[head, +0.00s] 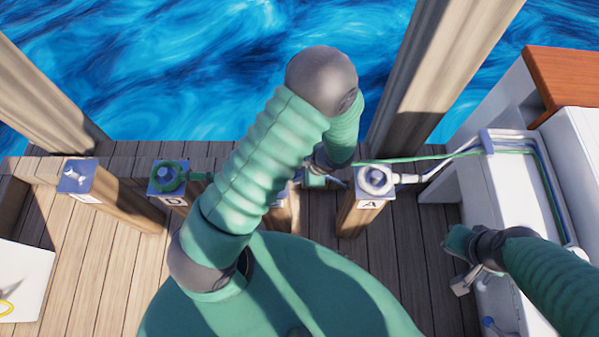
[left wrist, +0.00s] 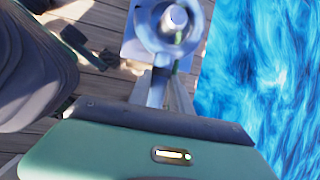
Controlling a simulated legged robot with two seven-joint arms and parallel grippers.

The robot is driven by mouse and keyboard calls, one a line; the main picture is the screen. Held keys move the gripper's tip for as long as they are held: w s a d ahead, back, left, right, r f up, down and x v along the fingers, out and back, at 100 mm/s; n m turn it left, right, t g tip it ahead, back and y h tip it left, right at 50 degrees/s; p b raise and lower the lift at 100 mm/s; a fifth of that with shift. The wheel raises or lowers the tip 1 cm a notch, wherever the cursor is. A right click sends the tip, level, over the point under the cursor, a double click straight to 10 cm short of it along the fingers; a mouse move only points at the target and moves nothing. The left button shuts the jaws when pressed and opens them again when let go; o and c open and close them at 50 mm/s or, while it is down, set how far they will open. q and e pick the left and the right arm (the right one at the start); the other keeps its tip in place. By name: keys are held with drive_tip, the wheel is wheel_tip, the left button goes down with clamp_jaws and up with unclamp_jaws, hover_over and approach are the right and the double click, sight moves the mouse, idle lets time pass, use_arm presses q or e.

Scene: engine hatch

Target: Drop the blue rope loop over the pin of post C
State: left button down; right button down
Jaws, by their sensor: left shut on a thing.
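My left gripper (head: 313,179) is partly hidden behind my own arm in the head view, above a mostly hidden middle post (head: 284,212). In the left wrist view its fingers (left wrist: 158,88) are shut on the end of a pale blue-grey loop (left wrist: 150,42). A metal pin (left wrist: 174,18) shows inside that ring, above a square post top. I cannot tell whether the ring rests on the post or hangs above it. The post's letter is hidden. My right gripper (head: 466,278) is at the right, by the white cabinet; its opening is unclear.
Post A (head: 372,204) carries a white loop (head: 388,184). Post D (head: 170,199) carries a green loop (head: 166,188). The leftmost post (head: 77,178) has a bare pin. A green line (head: 430,157) runs right to the white cabinet (head: 515,185). Thick timbers stand by the water.

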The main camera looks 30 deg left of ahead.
use_arm(q)
drive_tip(key=shift+d+f, duration=0.2)
drive_tip(key=shift+f, duration=0.05)
drive_tip(key=c, duration=1.1)
unclamp_jaws()
drive_tip(key=shift+a, duration=0.1)
drive_tip(key=shift+r, duration=0.1)
drive_tip(key=p+v, duration=0.3)
drive_tip(key=v, duration=1.3)
drive_tip(key=shift+d+r, duration=0.25)
